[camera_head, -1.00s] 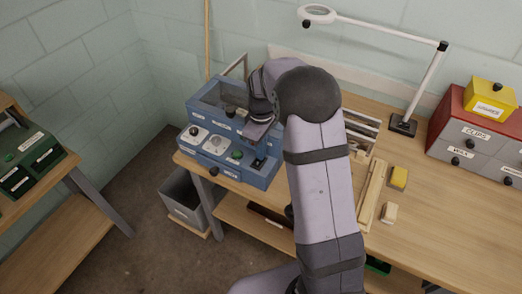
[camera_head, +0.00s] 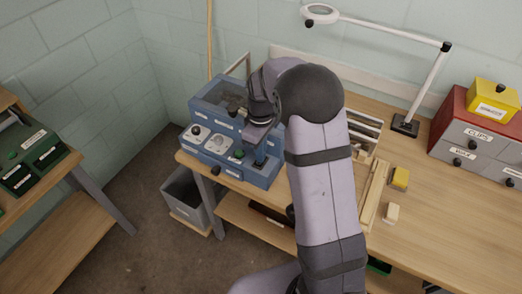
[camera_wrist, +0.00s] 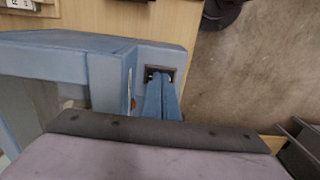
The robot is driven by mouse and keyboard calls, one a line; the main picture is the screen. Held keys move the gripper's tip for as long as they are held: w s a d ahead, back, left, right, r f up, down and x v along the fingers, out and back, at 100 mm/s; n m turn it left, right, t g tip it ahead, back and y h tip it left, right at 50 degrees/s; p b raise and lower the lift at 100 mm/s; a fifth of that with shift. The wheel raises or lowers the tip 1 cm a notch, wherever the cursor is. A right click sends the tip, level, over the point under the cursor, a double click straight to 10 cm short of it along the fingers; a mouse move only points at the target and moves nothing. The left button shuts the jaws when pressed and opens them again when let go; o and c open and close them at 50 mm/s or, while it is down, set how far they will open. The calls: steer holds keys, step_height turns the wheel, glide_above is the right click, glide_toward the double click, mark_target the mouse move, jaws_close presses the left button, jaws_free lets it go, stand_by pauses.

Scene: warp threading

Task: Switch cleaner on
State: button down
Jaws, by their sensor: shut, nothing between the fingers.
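The cleaner is a blue machine (camera_head: 222,112) at the left end of the bench. Its lower front panel carries a dark knob on a white plate (camera_head: 196,131), a white dial (camera_head: 216,145) and a green button (camera_head: 239,154). In the wrist view, the fingertips (camera_wrist: 161,77) are at a small black switch (camera_wrist: 152,71) set in the blue housing (camera_wrist: 110,60). The fingers partly hide the switch, so contact and its position cannot be told.
A wooden bench (camera_head: 440,210) holds a magnifier lamp (camera_head: 405,124), a red and grey drawer unit (camera_head: 480,140), a yellow block (camera_head: 400,177) and a pale block (camera_head: 392,213). A grey bin (camera_head: 185,195) stands below the cleaner. A second bench with a green box (camera_head: 35,160) is at left.

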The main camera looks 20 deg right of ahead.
steer(key=shift+r, duration=0.1)
step_height(320, 180, up, 4)
steer(key=p, duration=0.4)
steer(key=shift+r, duration=0.2)
steer(key=shift+w+r+b, duration=0.1)
steer(key=shift+r+b, duration=0.2)
steer(key=shift+b, duration=0.45)
step_height(320, 180, up, 9)
steer(key=b, duration=0.2)
steer(key=shift+f, duration=0.1)
steer(key=shift+f+b, duration=0.1)
steer(key=shift+b, duration=0.2)
steer(key=shift+s+a+b, duration=0.4)
steer(key=shift+s+b, duration=0.15)
steer(key=shift+b, duration=1.7)
